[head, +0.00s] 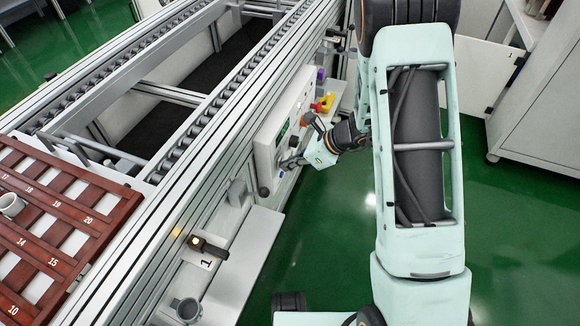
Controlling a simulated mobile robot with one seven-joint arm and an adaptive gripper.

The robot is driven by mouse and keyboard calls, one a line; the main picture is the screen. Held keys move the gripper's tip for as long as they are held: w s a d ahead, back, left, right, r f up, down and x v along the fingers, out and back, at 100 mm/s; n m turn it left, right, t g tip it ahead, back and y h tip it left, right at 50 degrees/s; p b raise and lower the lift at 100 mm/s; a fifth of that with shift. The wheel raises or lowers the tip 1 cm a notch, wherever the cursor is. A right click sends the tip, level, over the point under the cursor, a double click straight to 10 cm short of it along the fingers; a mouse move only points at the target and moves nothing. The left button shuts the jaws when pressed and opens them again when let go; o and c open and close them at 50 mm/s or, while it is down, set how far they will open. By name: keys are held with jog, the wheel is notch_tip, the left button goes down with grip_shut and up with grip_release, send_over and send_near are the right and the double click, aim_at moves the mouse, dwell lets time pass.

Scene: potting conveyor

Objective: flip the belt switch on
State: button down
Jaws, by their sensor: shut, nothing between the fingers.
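A light grey control box (267,134) is mounted on the side of the conveyor frame, with a small green display (283,132) on its face. Dark round controls show on its face, but I cannot tell which one is the belt switch. My gripper (287,163) is shut and empty, close in front of the lower part of the box. I cannot tell whether its fingertips touch the box. My gripper and wrist hide part of the box face, so the switch's position is not visible.
The roller conveyor (190,118) runs along the left. A brown numbered rack (60,215) holds a grey cup (10,204). A black handle (208,248) with an amber light sits by a "1" label on a ledge. Red and yellow items (323,104) lie beyond the box. Green floor is open at right.

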jog(key=shift+r, duration=0.1)
jog(key=shift+a+r+p, duration=0.1)
jog(key=shift+r+p, duration=0.55)
jog(key=shift+r, duration=0.15)
jog(key=d+f+p+v, duration=0.1)
jog(key=p+v, duration=0.2)
jog(key=v, duration=1)
jog(key=shift+s+d+f, duration=0.15)
jog(key=shift+s+d, duration=0.1)
